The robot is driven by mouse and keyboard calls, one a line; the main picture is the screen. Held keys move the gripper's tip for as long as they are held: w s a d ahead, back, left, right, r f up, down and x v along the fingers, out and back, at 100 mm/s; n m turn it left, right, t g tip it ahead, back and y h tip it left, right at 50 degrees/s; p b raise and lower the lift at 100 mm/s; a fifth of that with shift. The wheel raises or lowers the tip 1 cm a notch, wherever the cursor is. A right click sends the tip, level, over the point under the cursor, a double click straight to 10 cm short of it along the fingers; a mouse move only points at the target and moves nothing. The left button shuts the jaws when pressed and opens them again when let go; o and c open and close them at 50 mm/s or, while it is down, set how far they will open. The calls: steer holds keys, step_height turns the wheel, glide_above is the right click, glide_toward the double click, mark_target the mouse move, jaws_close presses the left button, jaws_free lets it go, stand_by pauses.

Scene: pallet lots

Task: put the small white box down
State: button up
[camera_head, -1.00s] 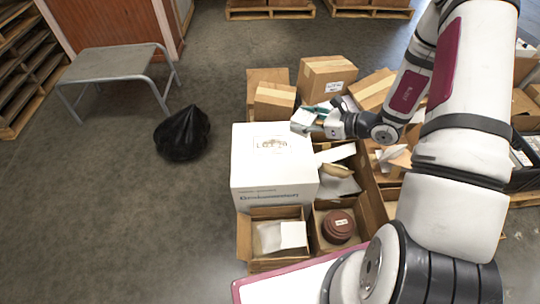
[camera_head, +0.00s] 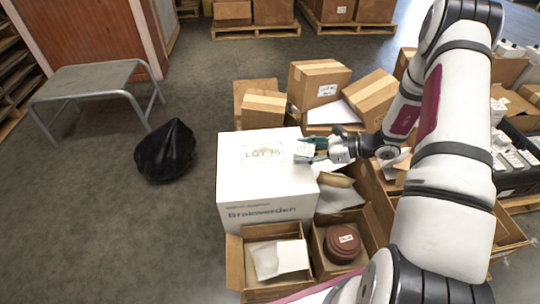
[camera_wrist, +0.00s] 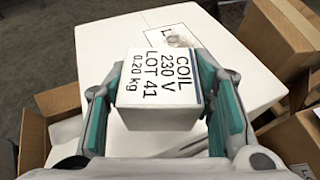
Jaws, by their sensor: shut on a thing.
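The small white box (camera_wrist: 160,85) has a printed label reading COIL 230 V, LOT 41, 0.20 kg. My gripper (camera_wrist: 165,110) is shut on it, with a teal finger pad on either side. In the head view, my gripper (camera_head: 312,148) holds the small white box (camera_head: 304,149) at the right edge of the large white box's top. The large white box (camera_head: 240,178) also shows behind the small box in the wrist view (camera_wrist: 105,45). I cannot tell whether the small box touches the large box's top.
Open cartons stand in front of the large white box, one holding a brown round part (camera_head: 342,243). Closed cardboard boxes (camera_head: 318,83) stand behind it. A black bag (camera_head: 166,152) and a grey metal table (camera_head: 88,78) stand to the left on open floor.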

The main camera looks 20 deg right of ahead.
steer(key=b, duration=0.3)
glide_above(272, 158)
steer(key=shift+s+d+f, duration=0.2)
steer(key=shift+s+f, duration=0.05)
steer(key=shift+f, duration=0.25)
steer(key=shift+w+a+f+b, duration=0.1)
steer(key=shift+f+b, duration=0.25)
steer(key=shift+f, duration=0.55)
steer(key=shift+w+a+f+b, duration=0.1)
steer(key=shift+f+b, duration=0.25)
steer(key=shift+f, duration=0.5)
steer(key=shift+f, duration=0.1)
steer(key=shift+f, duration=0.1)
steer(key=o, duration=1.3)
